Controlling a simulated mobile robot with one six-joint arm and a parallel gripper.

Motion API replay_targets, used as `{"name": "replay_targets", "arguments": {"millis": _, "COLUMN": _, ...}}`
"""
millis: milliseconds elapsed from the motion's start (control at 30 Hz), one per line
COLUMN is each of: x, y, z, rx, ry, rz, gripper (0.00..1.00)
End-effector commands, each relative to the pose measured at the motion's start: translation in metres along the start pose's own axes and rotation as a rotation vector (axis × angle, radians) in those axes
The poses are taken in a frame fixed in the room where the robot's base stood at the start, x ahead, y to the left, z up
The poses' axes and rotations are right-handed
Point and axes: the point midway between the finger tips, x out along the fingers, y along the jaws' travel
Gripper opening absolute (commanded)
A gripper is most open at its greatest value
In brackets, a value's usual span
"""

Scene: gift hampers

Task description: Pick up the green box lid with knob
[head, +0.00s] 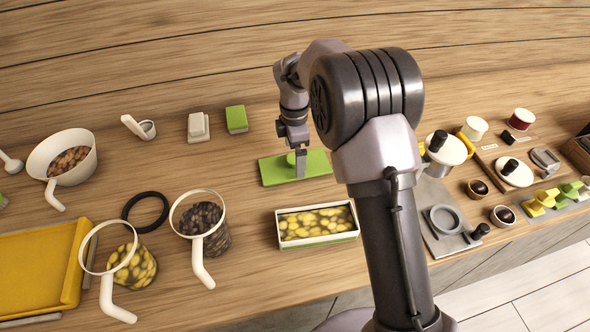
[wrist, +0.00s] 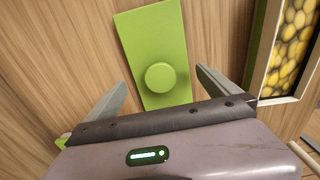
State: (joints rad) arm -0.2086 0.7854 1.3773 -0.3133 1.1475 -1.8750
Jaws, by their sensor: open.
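The green box lid (head: 316,167) lies flat on the wooden counter near the middle of the head view. In the wrist view the lid (wrist: 147,40) is a green rectangle with a round green knob (wrist: 160,77) on top. My gripper (head: 301,172) is above the lid in the head view, and its lower end overlaps the knob there. In the wrist view my gripper (wrist: 161,76) is open, with one finger on each side of the knob and nothing between them touching it. The exact height above the lid is hard to tell.
An open box (head: 318,240) of yellow pieces stands just in front of the lid; its edge also shows in the wrist view (wrist: 262,45). A jar of dark pieces (head: 217,240) stands to the left. A green-topped block (head: 237,119) and a white block (head: 198,127) lie behind left.

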Motion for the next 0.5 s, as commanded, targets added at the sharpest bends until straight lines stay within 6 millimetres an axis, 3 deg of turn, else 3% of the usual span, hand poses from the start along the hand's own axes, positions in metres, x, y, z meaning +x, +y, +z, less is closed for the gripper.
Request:
{"name": "replay_targets", "arguments": {"millis": 33, "x": 0.017, "y": -0.002, "z": 0.001, "rx": 0.001, "ry": 0.000, "rz": -0.002, "gripper": 1.00}}
{"name": "replay_targets", "arguments": {"millis": 133, "x": 0.035, "y": -0.002, "z": 0.000, "rx": 0.000, "ry": 0.001, "rz": -0.002, "gripper": 1.00}}
{"name": "replay_targets", "arguments": {"millis": 367, "x": 0.035, "y": -0.002, "z": 0.001, "rx": 0.000, "ry": 0.001, "rz": 0.001, "gripper": 0.98}}
{"name": "replay_targets", "arguments": {"millis": 500, "x": 0.035, "y": -0.002, "z": 0.001, "rx": 0.000, "ry": 0.001, "rz": 0.000, "gripper": 0.71}}
